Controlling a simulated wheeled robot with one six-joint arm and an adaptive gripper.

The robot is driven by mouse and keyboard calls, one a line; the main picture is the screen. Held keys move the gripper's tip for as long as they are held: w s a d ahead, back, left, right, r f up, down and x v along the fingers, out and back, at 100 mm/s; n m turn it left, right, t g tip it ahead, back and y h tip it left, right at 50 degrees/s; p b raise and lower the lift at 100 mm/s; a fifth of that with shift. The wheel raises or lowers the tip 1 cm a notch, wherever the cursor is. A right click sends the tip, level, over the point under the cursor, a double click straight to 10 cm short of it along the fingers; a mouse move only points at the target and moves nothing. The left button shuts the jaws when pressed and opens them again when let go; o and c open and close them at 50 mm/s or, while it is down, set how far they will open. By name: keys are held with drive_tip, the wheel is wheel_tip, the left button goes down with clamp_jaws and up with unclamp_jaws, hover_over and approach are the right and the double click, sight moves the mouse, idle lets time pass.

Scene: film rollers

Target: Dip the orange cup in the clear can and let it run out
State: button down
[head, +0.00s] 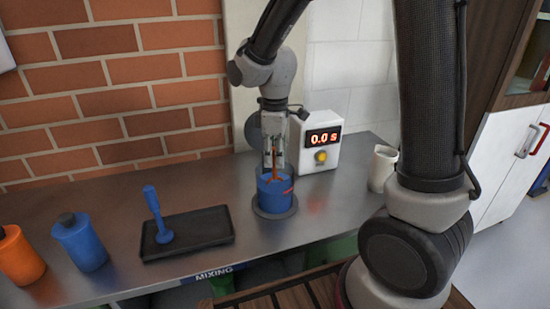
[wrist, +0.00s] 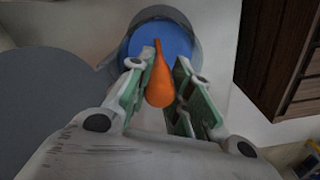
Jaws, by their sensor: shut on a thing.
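The clear can (head: 275,195) stands upright on a round grey base on the steel bench and holds blue liquid. In the wrist view its rim and the blue liquid (wrist: 150,40) lie beyond my fingers. My gripper (head: 274,158) points down just above the can's mouth. It is shut on the orange cup's handle (wrist: 161,80), which also shows as a thin orange piece between the fingers (head: 275,175). The handle reaches down to the can's mouth. The bowl of the cup is hidden, so I cannot tell how deep it sits. A small red-orange mark shows on the can's right side.
A timer reading 0.0 s (head: 322,143) stands behind right of the can, and a white jug (head: 382,168) farther right. A black tray (head: 190,232) with a blue tool (head: 157,215) lies left. Blue (head: 80,242) and orange (head: 18,255) bottles stand far left.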

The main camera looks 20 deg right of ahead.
drive_tip(key=shift+r, duration=4.15)
idle(3.8)
